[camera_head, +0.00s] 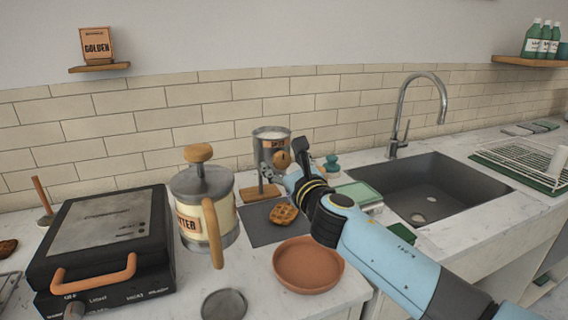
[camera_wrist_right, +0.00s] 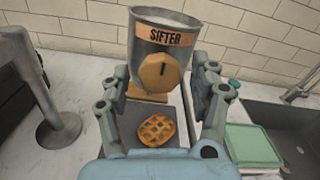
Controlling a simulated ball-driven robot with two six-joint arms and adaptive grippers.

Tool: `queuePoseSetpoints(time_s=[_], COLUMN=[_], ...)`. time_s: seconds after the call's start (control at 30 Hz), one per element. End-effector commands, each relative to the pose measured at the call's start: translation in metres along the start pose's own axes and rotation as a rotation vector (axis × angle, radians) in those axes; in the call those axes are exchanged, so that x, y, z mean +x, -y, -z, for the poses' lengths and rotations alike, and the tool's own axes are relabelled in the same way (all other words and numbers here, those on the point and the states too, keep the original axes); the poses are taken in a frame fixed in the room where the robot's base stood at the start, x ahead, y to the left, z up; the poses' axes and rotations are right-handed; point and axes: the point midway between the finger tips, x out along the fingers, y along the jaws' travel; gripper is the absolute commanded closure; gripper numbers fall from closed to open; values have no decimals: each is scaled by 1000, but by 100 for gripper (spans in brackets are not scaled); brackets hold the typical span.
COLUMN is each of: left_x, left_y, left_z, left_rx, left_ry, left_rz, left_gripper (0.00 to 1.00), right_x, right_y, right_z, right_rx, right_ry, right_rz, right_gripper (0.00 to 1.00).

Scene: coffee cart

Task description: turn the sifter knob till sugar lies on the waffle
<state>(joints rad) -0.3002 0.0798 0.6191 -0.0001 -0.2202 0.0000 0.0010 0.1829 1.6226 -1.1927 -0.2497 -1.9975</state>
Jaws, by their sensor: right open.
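The metal sifter (camera_head: 270,137) stands against the tiled wall in the head view, partly behind my right gripper. In the right wrist view the sifter (camera_wrist_right: 173,42) shows its label and a wooden knob (camera_wrist_right: 160,72) with a dark mark on its face. My right gripper (camera_wrist_right: 163,92) is open, with a finger on each side of the knob and space visible between. It also shows in the head view (camera_head: 285,160). The waffle (camera_head: 283,213) lies on a dark mat below the sifter; it shows golden brown in the wrist view (camera_wrist_right: 157,131), with no white on it that I can see. My left gripper is not in view.
A batter dispenser (camera_head: 190,215) and a black waffle iron (camera_head: 105,240) stand to the left. A terracotta plate (camera_head: 308,265) sits in front of the mat. The sink (camera_head: 430,190) and a green-topped box (camera_head: 358,194) are to the right.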

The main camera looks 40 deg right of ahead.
Motion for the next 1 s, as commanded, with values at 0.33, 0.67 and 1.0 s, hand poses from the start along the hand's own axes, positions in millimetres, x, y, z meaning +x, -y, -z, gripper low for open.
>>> queuePoseSetpoints(time_s=[0.33,0.67,1.0], left_x=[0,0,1], left_y=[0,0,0], left_z=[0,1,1], left_rx=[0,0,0], left_ry=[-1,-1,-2], left_rz=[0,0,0], left_gripper=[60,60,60], right_x=[0,0,0], right_y=[0,0,0], right_z=[0,0,1], right_rx=[1,1,60], right_ry=[0,-1,-1], right_rz=[0,0,0], right_gripper=[52,93,94])
